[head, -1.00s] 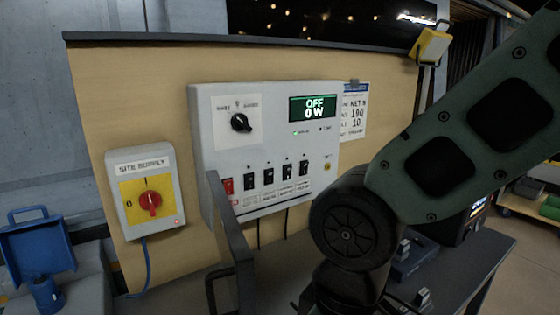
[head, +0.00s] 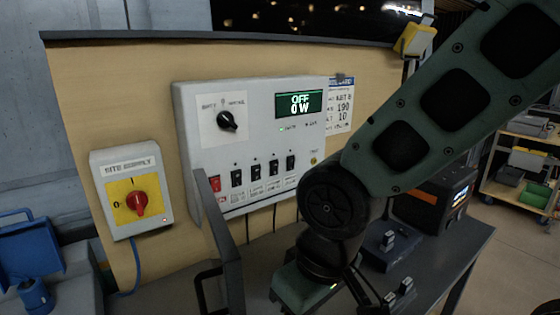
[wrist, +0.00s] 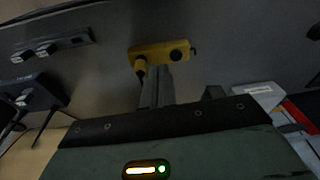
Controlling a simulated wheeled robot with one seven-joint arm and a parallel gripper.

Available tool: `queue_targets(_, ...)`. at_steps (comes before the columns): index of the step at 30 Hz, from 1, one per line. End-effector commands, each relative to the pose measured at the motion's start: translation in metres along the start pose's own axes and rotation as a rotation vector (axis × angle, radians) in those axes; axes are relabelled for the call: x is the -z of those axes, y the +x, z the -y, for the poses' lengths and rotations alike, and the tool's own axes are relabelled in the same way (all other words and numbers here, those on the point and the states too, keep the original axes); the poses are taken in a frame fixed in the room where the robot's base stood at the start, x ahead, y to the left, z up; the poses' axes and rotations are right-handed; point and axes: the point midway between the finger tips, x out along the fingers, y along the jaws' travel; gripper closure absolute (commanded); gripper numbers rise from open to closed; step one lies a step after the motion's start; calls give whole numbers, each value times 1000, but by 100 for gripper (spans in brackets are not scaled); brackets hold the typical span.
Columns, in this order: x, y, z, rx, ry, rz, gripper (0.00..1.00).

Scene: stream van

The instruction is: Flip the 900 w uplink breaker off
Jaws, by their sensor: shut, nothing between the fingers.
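The grey power panel (head: 200,130) on the tan board in the head view has a red switch (head: 214,184) and a row of black breakers (head: 256,169) with label plates beneath. The labels are too small to read, so I cannot tell which is the 900 W uplink. My gripper's fingers are out of the head view's clear sight, below and right of the panel. In the wrist view my gripper (wrist: 156,78) is shut and empty, pointing over a dark grey surface, apart from the panel.
A site supply box (head: 132,190) with a red rotary knob is left of the panel. A dark upright plate (head: 222,225) stands before the panel's lower left. A dark lever box (head: 388,240) sits on the bench. A yellow object (wrist: 158,52) is beyond my fingertips.

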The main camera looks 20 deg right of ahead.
Motion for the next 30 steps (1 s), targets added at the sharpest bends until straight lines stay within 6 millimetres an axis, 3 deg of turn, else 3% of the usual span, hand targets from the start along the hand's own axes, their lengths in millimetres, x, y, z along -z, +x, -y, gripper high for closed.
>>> queue_targets(1,17,-12,-11,1,110,-42,100)
queue_targets(6,72,-31,-49,46,511,-219,100)
queue_targets(15,148,-81,-128,259,1168,-505,100)
queue_targets(21,173,-109,-168,423,1446,-623,100)
queue_targets(30,182,-120,-184,508,1556,-667,100)
